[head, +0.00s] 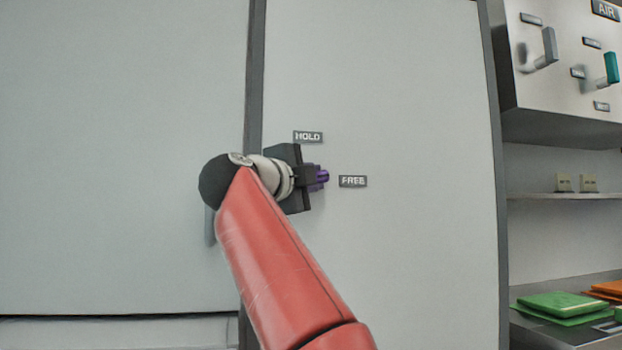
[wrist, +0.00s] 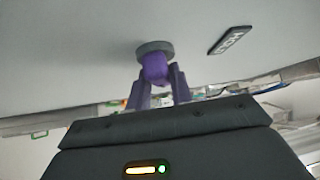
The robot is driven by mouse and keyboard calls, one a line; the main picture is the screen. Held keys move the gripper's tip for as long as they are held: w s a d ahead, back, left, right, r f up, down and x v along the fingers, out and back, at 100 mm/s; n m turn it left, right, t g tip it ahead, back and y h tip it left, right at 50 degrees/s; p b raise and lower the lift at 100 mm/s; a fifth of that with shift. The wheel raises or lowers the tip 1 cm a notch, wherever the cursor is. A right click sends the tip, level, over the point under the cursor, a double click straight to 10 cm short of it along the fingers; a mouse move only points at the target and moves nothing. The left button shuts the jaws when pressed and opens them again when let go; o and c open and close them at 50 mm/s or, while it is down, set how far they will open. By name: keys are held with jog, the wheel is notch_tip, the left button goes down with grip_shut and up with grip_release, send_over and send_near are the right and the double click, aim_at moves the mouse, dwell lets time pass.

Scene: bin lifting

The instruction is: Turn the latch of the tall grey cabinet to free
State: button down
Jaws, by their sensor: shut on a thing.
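The tall grey cabinet (head: 400,90) fills the middle of the head view. Its latch (wrist: 155,68) is a purple handle on a round grey base in the wrist view. My gripper (wrist: 160,88) is shut on the handle, one finger on each side. In the head view my gripper (head: 316,177) reaches the door from the left and hides most of the latch; a bit of purple shows at its tip. The HOLD label (head: 308,137) is above it and the FREE label (head: 353,181) is just to its right. The handle's exact angle is hard to tell.
A wall box (head: 555,85) with a grey lever (head: 546,48) and a teal lever (head: 610,68) hangs at the upper right. Below are a shelf (head: 560,196) and a counter with green folders (head: 560,303). A pale panel (head: 120,150) fills the left.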

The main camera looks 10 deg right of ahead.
jog(key=shift+m+g, duration=0.3)
dwell(0.4)
jog(key=c, duration=1.2)
grip_release()
jog(key=shift+d, duration=0.1)
jog(key=shift+c, duration=0.2)
